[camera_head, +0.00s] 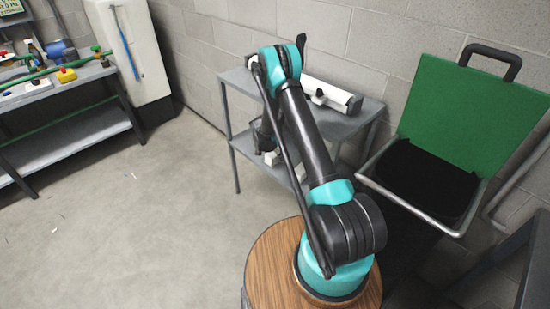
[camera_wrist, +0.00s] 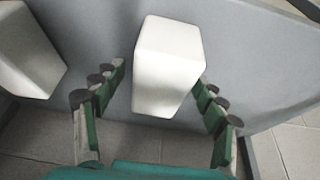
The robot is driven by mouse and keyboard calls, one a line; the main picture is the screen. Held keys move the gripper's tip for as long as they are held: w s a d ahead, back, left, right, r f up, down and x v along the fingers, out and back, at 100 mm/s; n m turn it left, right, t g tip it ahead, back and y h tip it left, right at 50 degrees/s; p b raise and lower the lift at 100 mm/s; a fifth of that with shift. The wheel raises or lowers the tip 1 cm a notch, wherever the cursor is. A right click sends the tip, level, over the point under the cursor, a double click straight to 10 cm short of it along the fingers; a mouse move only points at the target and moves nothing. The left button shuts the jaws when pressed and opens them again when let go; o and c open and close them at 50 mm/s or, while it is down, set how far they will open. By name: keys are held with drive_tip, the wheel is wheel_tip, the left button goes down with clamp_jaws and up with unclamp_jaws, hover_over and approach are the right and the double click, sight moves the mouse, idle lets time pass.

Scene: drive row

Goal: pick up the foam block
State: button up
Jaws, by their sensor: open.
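A white block (camera_wrist: 167,65) stands between the spread fingers of my gripper (camera_wrist: 160,80) in the wrist view, over a grey surface. It looks like the foam block. A gap shows on both sides, narrower on the right, and I cannot tell how far the fingertips reach beside it. A second white block (camera_wrist: 28,55) is at the left, outside the left finger. My gripper is open and holds nothing. In the head view it is mostly hidden behind my arm, near the grey shelf unit (camera_head: 236,82), with small white pieces by it.
A white device (camera_head: 335,97) lies on the shelf unit's top. A black bin (camera_head: 420,185) with a raised green lid (camera_head: 470,110) stands to the right. A workbench (camera_head: 60,140) with tools is at the far left. The floor between is largely clear.

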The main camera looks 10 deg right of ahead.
drive_tip(key=shift+f, duration=0.2)
drive_tip(key=shift+c, duration=0.5)
drive_tip(key=c, duration=1)
